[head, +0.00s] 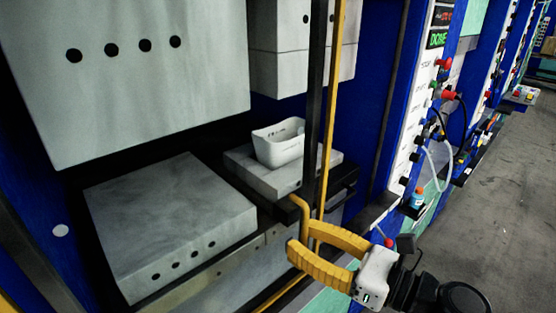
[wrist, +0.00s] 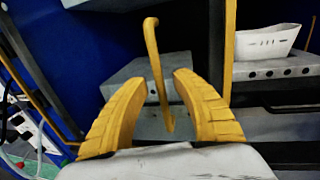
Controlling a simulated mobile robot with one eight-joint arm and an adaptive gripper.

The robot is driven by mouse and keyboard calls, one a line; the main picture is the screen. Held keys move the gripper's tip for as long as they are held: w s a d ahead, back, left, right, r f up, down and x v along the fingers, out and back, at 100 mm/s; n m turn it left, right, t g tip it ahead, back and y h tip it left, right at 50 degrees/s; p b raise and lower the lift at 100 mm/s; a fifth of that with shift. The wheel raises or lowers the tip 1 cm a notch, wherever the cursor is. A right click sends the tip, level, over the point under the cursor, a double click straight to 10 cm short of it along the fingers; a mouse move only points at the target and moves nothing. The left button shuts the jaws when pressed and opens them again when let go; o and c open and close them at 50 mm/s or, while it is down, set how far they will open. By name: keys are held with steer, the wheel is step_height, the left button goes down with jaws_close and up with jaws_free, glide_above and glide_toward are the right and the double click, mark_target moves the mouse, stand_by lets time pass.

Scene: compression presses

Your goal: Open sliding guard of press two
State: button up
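The guard of the press shows as an upright black post with a yellow edge (head: 334,90) in front of the press opening. A yellow upright also shows in the wrist view (wrist: 230,45). A bent yellow handle (head: 303,212) stands out near the guard's lower part; in the wrist view the handle (wrist: 155,62) runs down between my fingers. My gripper (head: 304,238) is open, its yellow fingers either side of the handle; it also shows in the wrist view (wrist: 158,82). I cannot tell whether either finger touches the handle, or which press number this is.
A white bin (head: 280,148) sits on the lower block inside the press and shows in the wrist view (wrist: 266,42). Large grey press blocks (head: 160,225) fill the left. A control panel (head: 420,100) with buttons and hoses stands right. Open floor (head: 510,200) lies beyond.

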steer(key=v, duration=1.2)
steer(key=shift+w, duration=0.1)
